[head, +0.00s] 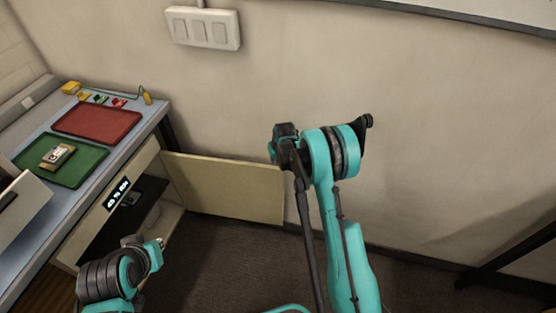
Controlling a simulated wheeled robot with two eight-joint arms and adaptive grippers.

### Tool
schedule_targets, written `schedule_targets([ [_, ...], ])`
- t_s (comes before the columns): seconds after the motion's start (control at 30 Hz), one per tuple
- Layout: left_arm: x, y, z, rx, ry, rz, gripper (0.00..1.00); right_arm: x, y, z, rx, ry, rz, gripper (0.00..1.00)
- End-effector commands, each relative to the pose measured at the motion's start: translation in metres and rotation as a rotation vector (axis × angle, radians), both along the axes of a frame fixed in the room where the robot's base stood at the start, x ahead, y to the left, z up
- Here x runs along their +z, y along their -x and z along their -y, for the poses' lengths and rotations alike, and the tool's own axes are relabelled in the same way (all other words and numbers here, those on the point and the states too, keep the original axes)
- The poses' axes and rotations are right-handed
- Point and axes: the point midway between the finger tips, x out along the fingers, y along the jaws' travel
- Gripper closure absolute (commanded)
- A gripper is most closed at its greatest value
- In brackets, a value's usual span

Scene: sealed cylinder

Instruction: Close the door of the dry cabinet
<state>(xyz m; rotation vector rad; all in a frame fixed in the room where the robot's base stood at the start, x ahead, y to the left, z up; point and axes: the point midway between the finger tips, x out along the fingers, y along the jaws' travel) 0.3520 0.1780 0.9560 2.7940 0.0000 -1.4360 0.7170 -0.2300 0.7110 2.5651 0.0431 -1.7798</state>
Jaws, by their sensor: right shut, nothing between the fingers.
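The dry cabinet (147,160) is a pale unit under the bench at the left, with a small humidity display (117,193) on its front. Its door (225,188) is a flat beige panel that stands wide open, reaching right from the cabinet along the back wall. The dark inside of the cabinet shows below the display. My right gripper (283,150) is shut and empty, in front of the door's far right end in the picture; I cannot tell if it touches it. My left arm shows at the lower left, but its fingers are not visible.
On the bench lie a red tray (98,121) and a green tray (85,165) with a small device (57,156) on it. A switch plate (203,28) is on the wall. Dark floor (230,260) is open below the door. A dark frame (510,264) stands at right.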

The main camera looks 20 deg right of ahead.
Motion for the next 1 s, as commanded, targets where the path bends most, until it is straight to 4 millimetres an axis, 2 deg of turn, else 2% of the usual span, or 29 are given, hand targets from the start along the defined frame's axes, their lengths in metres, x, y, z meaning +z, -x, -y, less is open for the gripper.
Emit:
schedule_targets([
  [0.03,-0.008,0.0,0.0,0.0,0.0,0.0,1.0,-0.014,-0.004,0.0,0.0,0.0,0.0,1.0],
  [0.1,-0.014,0.0,0.0,0.0,0.0,0.0,1.0,-0.026,-0.008,0.0,0.0,0.0,0.0,1.0],
  [0.33,-0.025,0.0,0.0,0.0,0.0,0.0,1.0,-0.054,-0.019,-0.001,0.0,0.0,0.0,1.0],
  [0.5,-0.027,0.0,0.0,0.0,0.0,0.0,1.0,-0.06,-0.022,-0.001,0.0,0.0,0.0,1.0],
  [0.83,-0.027,0.0,0.0,0.0,0.0,0.0,1.0,-0.059,-0.022,-0.001,0.0,0.0,0.0,1.0],
  [1.0,-0.027,0.0,0.0,0.0,0.0,0.0,1.0,-0.059,-0.02,-0.007,-0.008,0.001,0.0,1.0],
])
